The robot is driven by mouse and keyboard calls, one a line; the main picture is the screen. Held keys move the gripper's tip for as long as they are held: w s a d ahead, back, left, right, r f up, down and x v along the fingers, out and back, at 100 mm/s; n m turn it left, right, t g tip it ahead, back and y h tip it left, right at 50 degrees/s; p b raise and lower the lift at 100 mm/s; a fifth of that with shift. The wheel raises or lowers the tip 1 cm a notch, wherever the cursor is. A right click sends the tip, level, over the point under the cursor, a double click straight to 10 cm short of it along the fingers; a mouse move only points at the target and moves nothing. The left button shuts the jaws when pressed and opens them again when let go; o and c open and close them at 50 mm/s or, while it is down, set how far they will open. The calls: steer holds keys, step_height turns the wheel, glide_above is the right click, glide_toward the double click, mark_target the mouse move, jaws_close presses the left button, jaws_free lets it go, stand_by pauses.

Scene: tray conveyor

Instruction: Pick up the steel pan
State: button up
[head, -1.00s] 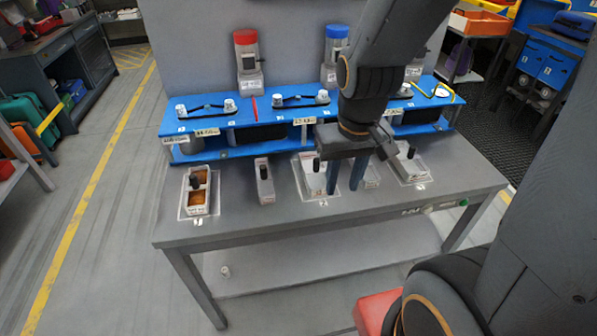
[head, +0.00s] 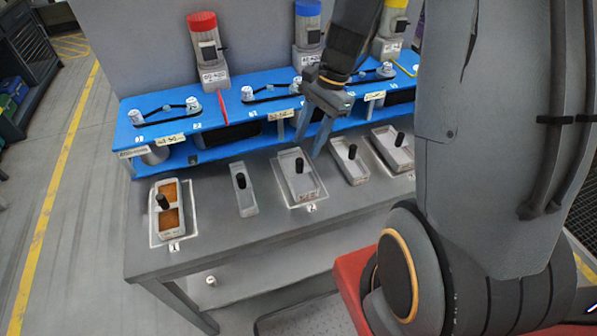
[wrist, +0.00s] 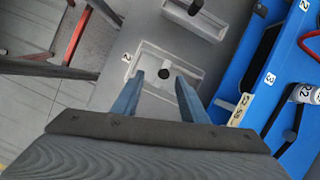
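Several small grey pans with upright black knobs stand on the grey bench; I cannot tell for sure which is the steel pan. In the head view a pan (head: 302,188) stands on the place marked 2. A narrow grey pan (head: 243,205) is to its left and another grey pan (head: 356,173) to its right. My gripper (head: 307,148) is open and empty, in front of the blue shelf near pan 2's back right. In the wrist view pan 2 (wrist: 155,88) lies ahead, its knob in line between my open fingers (wrist: 160,80), which partly cover it.
A pan with brown contents (head: 170,228) stands at place 1, and another pan (head: 400,158) at far right. The blue shelf (head: 215,125) behind carries small white bottles and dark bars. Red, blue and yellow-topped dispensers stand behind it.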

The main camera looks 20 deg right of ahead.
mark_target(300, 160)
steer(key=shift+m+y, duration=0.3)
steer(key=shift+m, duration=0.4)
steer(key=shift+w+d+p+x, duration=0.15)
steer(key=shift+p+x, duration=0.25)
steer(key=shift+x, duration=0.95)
steer(key=shift+w+d+p+x, duration=0.1)
steer(key=shift+w+p+x, duration=0.2)
steer(key=shift+x, duration=1.05)
steer(key=shift+w+d+p+x, duration=0.1)
steer(key=shift+p+x, duration=0.35)
steer(key=shift+x, duration=0.9)
steer(key=shift+f, duration=0.2)
jaws_close()
